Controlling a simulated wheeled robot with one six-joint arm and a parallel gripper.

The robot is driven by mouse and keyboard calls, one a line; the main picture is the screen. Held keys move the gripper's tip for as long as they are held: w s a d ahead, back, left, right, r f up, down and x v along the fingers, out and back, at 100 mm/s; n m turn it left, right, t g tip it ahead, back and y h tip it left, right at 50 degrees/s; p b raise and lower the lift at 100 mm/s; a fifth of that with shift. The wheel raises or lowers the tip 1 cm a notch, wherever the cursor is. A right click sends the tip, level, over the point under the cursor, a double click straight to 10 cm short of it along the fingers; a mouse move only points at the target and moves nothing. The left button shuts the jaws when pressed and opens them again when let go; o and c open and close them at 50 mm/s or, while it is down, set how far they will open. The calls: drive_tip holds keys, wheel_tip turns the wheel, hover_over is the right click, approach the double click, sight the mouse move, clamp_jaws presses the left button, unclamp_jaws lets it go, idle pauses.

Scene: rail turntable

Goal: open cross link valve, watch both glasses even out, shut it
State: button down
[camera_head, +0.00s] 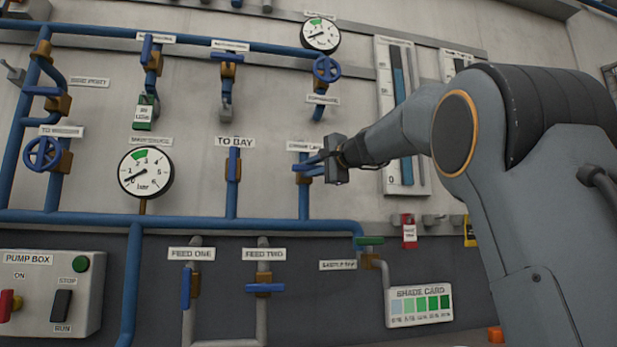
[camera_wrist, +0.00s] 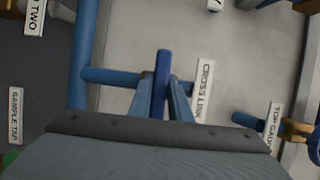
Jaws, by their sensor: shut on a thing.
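The cross link valve has a blue lever (camera_wrist: 162,72) lying across its blue pipe (camera_head: 303,201). My gripper (camera_head: 318,165) is shut on this lever, with a finger on each side of it in the wrist view (camera_wrist: 164,98). The CROSS LINK label (camera_wrist: 204,90) reads clearly in the wrist view. The left sight glass (camera_head: 398,75) shows a blue column reaching high up its scale; my arm crosses its middle. The right sight glass (camera_head: 459,62) shows only its top, and my arm hides its level.
A round gauge (camera_head: 146,172) and a blue handwheel (camera_head: 326,69) are nearby. Below are the sample tap (camera_head: 369,241), feed valves (camera_head: 264,287) and pump box (camera_head: 50,290).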

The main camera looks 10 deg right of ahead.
idle(0.4)
drive_tip(key=c, duration=1.6)
unclamp_jaws()
drive_tip(key=shift+c, duration=0.2)
drive_tip(key=shift+s, duration=0.1)
drive_tip(key=b+v, duration=0.1)
drive_tip(key=v, duration=0.6)
drive_tip(key=shift+s+b, duration=0.3)
drive_tip(key=shift+b, duration=0.1)
drive_tip(key=shift+d, duration=0.15)
